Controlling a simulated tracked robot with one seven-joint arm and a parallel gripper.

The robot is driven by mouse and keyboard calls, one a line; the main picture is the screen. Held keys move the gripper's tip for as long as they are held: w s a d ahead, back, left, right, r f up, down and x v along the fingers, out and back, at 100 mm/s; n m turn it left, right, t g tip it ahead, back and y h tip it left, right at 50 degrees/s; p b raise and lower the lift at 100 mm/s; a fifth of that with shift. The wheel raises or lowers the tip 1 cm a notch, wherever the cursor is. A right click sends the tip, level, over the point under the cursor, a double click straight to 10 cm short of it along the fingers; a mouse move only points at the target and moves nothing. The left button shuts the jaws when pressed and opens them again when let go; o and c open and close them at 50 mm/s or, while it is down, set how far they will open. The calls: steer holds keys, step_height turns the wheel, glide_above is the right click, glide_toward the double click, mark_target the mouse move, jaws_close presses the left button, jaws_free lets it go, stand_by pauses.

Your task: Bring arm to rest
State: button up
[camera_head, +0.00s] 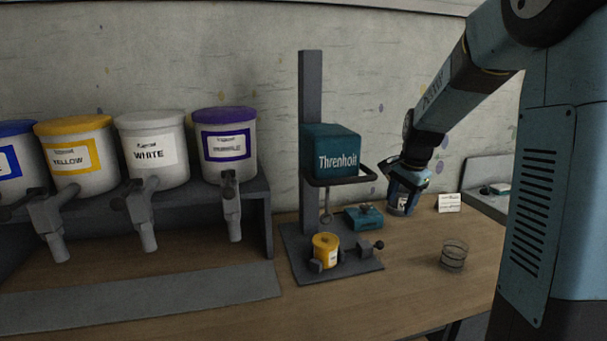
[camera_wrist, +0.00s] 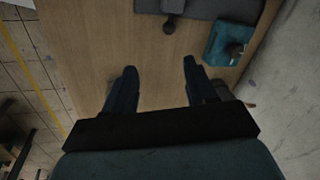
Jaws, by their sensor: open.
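My arm reaches in from the upper right in the head view, with my gripper (camera_head: 404,193) low over the back right of the bench, right of the press (camera_head: 338,150). In the wrist view my gripper (camera_wrist: 160,68) is open, its two fingers well apart, with only bare wood between them. A small pale labelled object (camera_head: 403,206) shows at the gripper's lower end in the head view; I cannot tell whether they touch. A greyish thing (camera_wrist: 222,91) is partly hidden behind the right finger in the wrist view.
A yellow pot (camera_head: 326,252) stands on the press base, with a teal block (camera_head: 364,218) near it. A clear round container (camera_head: 453,257) and a white card (camera_head: 449,203) are on the right. Several paint buckets, including the white one (camera_head: 153,150), line the left shelf.

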steer(key=s+a+r+n+t, duration=0.1)
steer(key=s+r+n, duration=0.2)
steer(key=s, duration=0.7)
steer(key=s+a+r+n+t, duration=0.1)
steer(key=s+a+r+n, duration=0.1)
steer(key=s+n, duration=0.3)
steer(key=s+a+r+n+t, duration=0.1)
steer(key=s+r+n, duration=0.2)
steer(key=s, duration=1.1)
steer(key=shift+s+a+r+n+h, duration=0.15)
steer(key=shift+s+r+n+h, duration=0.15)
steer(key=shift+r+n, duration=0.15)
